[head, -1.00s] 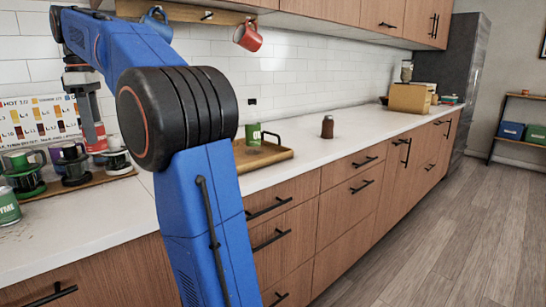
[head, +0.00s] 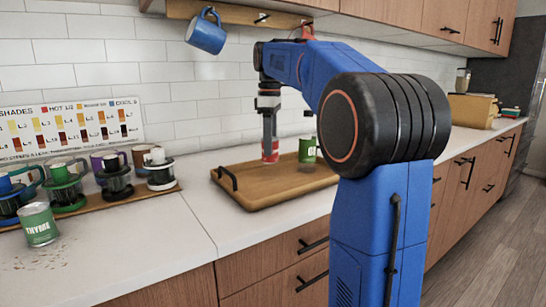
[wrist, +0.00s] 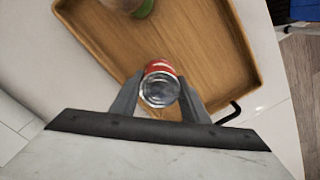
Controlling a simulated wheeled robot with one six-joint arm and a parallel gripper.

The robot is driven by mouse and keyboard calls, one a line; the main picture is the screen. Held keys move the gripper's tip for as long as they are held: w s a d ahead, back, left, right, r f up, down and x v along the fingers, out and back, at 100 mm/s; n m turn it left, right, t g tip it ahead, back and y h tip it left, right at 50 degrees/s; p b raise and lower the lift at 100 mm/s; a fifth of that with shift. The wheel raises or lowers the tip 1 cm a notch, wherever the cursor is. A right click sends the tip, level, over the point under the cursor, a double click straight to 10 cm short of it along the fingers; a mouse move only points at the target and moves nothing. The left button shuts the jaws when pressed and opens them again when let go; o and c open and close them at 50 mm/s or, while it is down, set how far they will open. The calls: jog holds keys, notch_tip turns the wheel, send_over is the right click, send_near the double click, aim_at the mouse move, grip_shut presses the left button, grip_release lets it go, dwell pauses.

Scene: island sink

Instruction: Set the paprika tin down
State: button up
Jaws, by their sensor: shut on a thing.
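My gripper (head: 270,138) is shut on the paprika tin (head: 270,154), a small red tin with a pale metal end. The tin is upright over the left-middle part of the wooden tray (head: 262,200). I cannot tell whether its base touches the tray. In the wrist view the tin (wrist: 159,88) sits between the two fingers of my gripper (wrist: 158,84), with the tray (wrist: 195,50) beyond it. Its label text is not readable.
A thyme tin (head: 39,224) and a board of several cups and drippers (head: 115,180) are on the counter at left. A blue mug (head: 206,33) hangs above. Counter in front of the tray is clear.

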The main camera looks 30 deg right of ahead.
jog(key=shift+f, duration=2)
jog(key=o, duration=1.1)
jog(key=shift+f, duration=0.1)
notch_tip(320, 180, up, 12)
jog(key=shift+r, duration=0.1)
